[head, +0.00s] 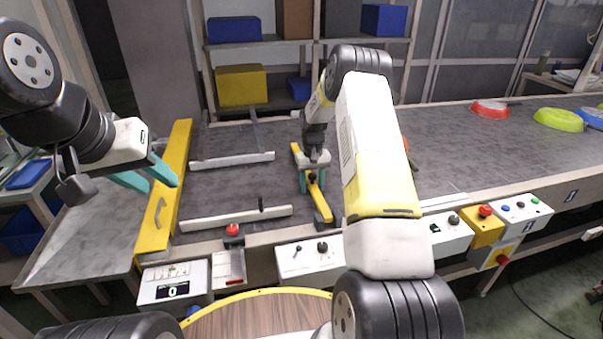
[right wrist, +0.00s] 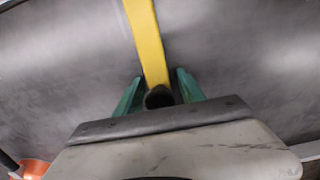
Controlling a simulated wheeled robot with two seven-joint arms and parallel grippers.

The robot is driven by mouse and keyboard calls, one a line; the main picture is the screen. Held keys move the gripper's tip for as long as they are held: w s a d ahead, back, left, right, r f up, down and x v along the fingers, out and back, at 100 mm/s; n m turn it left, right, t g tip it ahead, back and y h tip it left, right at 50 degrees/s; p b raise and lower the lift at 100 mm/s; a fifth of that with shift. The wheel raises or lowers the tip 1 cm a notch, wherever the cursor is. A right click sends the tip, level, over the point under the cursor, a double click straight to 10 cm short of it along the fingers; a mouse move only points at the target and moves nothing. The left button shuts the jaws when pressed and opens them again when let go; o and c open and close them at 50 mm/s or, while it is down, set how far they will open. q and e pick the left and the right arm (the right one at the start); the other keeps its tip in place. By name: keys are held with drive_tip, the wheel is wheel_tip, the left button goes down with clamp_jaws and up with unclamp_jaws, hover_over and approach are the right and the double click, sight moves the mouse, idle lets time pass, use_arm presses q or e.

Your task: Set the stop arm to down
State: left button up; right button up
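The stop arm is a yellow bar (head: 319,201) reaching from the conveyor's near edge across the dark belt. In the head view its middle is partly hidden by my right gripper (head: 312,181). The right wrist view shows the bar (right wrist: 148,40) running between the teal fingers of that gripper (right wrist: 159,90). A dark round knob (right wrist: 159,97) on the bar sits between the fingertips, with narrow gaps seeming to show on both sides. The right gripper looks open around it. My left gripper (head: 148,177) is open and empty, above the conveyor's left end.
A wide yellow bar with a handle (head: 175,170) crosses the conveyor's left end. White rails (head: 236,218) lie on the belt. Control boxes (head: 310,260) with knobs and red buttons line the near edge.

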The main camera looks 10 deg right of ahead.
sight(312, 175)
drive_tip(key=shift+r, duration=0.2)
drive_tip(key=shift+r, duration=3.85)
drive_tip(key=shift+r, duration=0.1)
drive_tip(key=s+a+r+t, duration=0.1)
drive_tip(key=s+a+r, duration=0.1)
drive_tip(key=s+r, duration=0.6)
drive_tip(key=s+a+r+t, duration=0.15)
drive_tip(key=s+r, duration=0.35)
drive_tip(key=r, duration=0.8)
drive_tip(key=s+a+r+t+y, duration=0.1)
drive_tip(key=s+a+r+t, duration=0.1)
drive_tip(key=s, duration=1)
drive_tip(key=s+a+r+t+y, duration=0.1)
drive_tip(key=s+r+t, duration=0.1)
drive_tip(key=s, duration=1)
drive_tip(key=shift+a+r, duration=0.25)
drive_tip(key=shift+a, duration=0.15)
drive_tip(key=shift+c, duration=0.4)
